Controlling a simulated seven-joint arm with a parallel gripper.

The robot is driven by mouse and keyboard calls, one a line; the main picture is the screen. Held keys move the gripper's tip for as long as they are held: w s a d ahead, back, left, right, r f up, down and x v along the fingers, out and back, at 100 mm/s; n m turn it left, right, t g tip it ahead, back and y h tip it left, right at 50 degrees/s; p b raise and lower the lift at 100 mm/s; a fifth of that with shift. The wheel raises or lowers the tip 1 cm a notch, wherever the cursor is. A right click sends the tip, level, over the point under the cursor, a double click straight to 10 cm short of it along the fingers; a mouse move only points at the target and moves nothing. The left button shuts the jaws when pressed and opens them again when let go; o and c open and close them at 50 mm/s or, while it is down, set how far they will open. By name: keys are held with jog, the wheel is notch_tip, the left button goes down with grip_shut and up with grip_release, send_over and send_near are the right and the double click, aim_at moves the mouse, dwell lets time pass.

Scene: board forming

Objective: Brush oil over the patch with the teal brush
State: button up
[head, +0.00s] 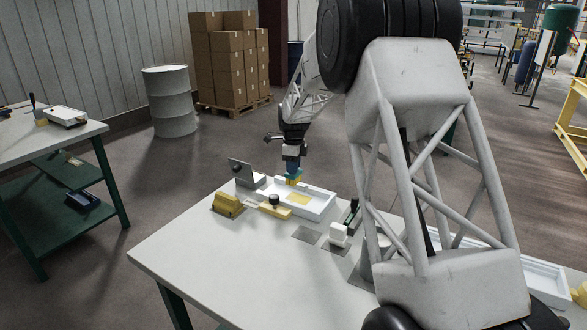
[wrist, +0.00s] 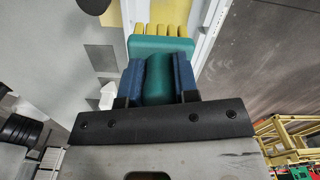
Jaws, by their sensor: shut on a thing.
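My gripper (wrist: 160,80) is shut on the teal brush (wrist: 160,47), with a blue finger on each side of its handle. The brush's yellow bristles (wrist: 160,30) point away from the gripper. In the head view, my gripper (head: 292,168) is above the far left part of a white tray (head: 318,208), with the brush (head: 293,180) pointing down. A yellow patch (head: 301,199) lies on the tray floor, to the right of and nearer than the brush. I cannot tell whether the bristles touch the tray.
A yellow block (head: 228,205), a grey metal plate (head: 240,171) and a yellow piece with a black knob (head: 274,205) stand left of the tray. A white block (head: 339,235) stands nearer right. The table's (head: 190,262) front left is clear.

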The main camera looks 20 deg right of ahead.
aim_at(293, 184)
jog(key=shift+f, duration=0.15)
jog(key=shift+f, duration=3.65)
jog(key=shift+w+a+f, duration=0.15)
jog(key=shift+w+a, duration=0.5)
jog(key=shift+w+a+f, duration=0.1)
jog(key=shift+w+a, duration=0.55)
jog(key=shift+r, duration=0.1)
jog(key=shift+s+d, duration=1.35)
jog(key=shift+r, duration=3.95)
